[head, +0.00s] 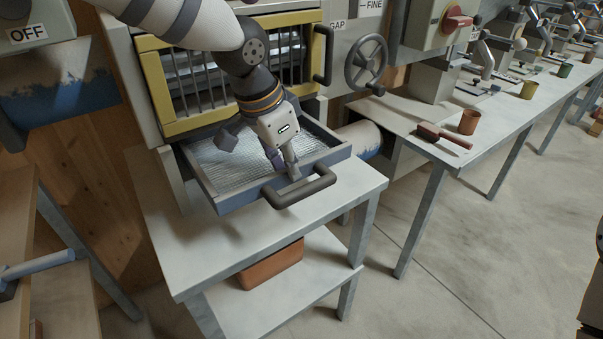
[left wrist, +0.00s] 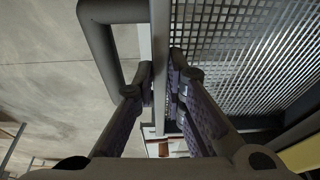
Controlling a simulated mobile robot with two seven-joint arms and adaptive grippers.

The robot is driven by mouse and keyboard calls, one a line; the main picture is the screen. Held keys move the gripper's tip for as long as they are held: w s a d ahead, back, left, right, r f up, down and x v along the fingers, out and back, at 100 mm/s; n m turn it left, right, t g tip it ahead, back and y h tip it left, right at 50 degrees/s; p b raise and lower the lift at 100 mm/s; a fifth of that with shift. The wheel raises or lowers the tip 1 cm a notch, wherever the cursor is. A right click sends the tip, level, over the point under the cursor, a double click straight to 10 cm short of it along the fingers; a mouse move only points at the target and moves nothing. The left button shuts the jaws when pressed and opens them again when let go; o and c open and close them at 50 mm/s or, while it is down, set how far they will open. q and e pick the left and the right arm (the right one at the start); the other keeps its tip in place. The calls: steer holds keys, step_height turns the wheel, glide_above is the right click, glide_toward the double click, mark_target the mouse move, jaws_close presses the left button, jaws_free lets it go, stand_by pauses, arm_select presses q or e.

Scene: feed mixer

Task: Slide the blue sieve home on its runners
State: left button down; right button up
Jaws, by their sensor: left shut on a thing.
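The blue sieve (head: 240,196) is a blue-grey framed tray with a metal mesh floor. It sticks out of the machine below the yellow-framed barred door, resting over the pale table. A dark bar handle (head: 302,189) is on its front wall. My left gripper (head: 289,171) comes down from above and is shut on the front wall, beside the handle. In the left wrist view, the fingers (left wrist: 160,75) straddle the sieve's front wall (left wrist: 159,40), with mesh on one side and the handle on the other. The runners are hidden. My right gripper is not in view.
The pale table (head: 190,245) has bare room in front of the sieve, and a brown box (head: 270,266) sits on its lower shelf. A handwheel (head: 366,64) is on the machine at right.

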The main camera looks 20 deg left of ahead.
arm_select(q)
steer(key=shift+w+a+f+b, duration=0.1)
steer(key=shift+w+a+b, duration=0.05)
steer(key=shift+w+a, duration=0.85)
steer(key=shift+w+a+f+b, duration=0.15)
steer(key=shift+w+a, duration=0.55)
steer(key=shift+a, duration=0.45)
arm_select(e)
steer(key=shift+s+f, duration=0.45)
arm_select(q)
steer(key=shift+r, duration=0.1)
steer(key=c, duration=1.6)
jaws_free()
steer(key=shift+o, duration=0.2)
